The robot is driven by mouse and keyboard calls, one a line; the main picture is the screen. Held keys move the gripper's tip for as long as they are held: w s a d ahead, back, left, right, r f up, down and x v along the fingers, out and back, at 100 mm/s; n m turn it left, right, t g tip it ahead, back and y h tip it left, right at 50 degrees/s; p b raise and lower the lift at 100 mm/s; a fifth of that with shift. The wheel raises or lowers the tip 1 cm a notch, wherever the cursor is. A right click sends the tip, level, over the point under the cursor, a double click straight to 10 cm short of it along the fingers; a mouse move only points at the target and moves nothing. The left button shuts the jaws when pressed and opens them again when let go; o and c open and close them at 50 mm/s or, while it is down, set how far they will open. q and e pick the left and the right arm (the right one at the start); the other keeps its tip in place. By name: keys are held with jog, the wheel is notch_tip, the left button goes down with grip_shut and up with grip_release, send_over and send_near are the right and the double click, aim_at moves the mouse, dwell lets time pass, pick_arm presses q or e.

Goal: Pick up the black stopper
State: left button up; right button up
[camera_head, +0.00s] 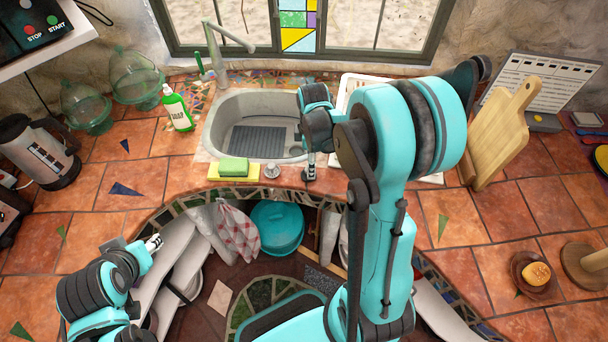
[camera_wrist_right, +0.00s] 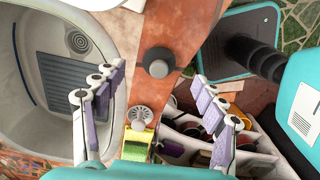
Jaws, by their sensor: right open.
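The black stopper (camera_wrist_right: 158,62) sits on the terracotta tile strip beside the sink, a round dark disc with a knob on top. In the right wrist view it lies between and beyond the two spread fingers of my right gripper (camera_wrist_right: 155,80), which is open and empty. In the head view my right gripper (camera_head: 311,160) points down at the counter's front strip, right of the metal strainer, and largely hides the stopper. My left gripper (camera_head: 153,243) is low at the left, away from the stopper, its jaws too small to read.
A metal strainer (camera_head: 271,170) and a green sponge on a yellow base (camera_head: 233,168) lie left of the right gripper. The sink (camera_head: 222,125) is just behind. A soap bottle (camera_head: 177,110) stands left of it. An open shelf with a teal pot (camera_head: 277,226) lies below the counter edge.

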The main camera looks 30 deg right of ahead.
jog(key=f, duration=0.1)
jog(key=f+b, duration=0.1)
jog(key=f, duration=0.3)
jog(key=shift+w+a+f, duration=0.1)
jog(key=shift+w+a, duration=0.1)
jog(key=shift+a, duration=0.05)
grip_shut()
